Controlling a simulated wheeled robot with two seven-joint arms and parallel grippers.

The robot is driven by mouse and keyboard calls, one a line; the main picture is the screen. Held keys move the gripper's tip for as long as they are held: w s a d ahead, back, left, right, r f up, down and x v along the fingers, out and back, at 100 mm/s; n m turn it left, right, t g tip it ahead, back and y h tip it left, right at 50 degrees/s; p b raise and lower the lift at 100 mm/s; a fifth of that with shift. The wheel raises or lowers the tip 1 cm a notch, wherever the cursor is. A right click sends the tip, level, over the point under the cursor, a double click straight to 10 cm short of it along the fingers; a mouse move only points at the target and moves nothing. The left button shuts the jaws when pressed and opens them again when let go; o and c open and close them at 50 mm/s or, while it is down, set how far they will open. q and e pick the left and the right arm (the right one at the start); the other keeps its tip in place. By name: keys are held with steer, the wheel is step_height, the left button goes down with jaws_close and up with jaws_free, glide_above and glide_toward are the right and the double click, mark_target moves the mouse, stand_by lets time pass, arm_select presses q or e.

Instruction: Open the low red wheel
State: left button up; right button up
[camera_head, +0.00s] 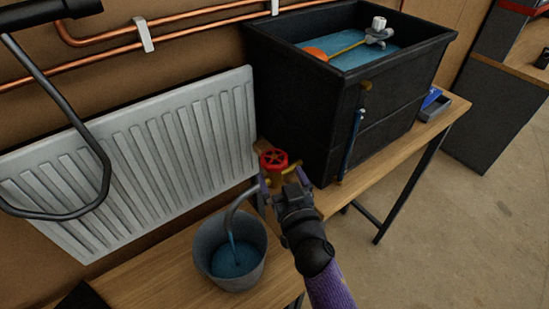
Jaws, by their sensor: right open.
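The low red wheel (273,160) sits on a brass valve (283,181) at the right lower end of the white radiator (150,155). My right gripper (278,182) is at the valve, just below the wheel, with its jaws open. Whether the fingers touch the wheel or valve is hard to tell. A grey spout (238,203) runs from the valve area down into a grey bucket (205,240), which holds blue water. My left gripper is not in view.
A black tank (285,90) with blue water, an orange float and a white-topped valve stands on the wooden bench behind. A blue object (431,98) lies in a small tray at right. Copper pipes run along the wall. A dark curved bar crosses the left side.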

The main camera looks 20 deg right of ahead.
mark_target(271, 151)
steer(key=w, duration=0.5)
steer(key=shift+w, duration=0.4)
steer(key=c, duration=1)
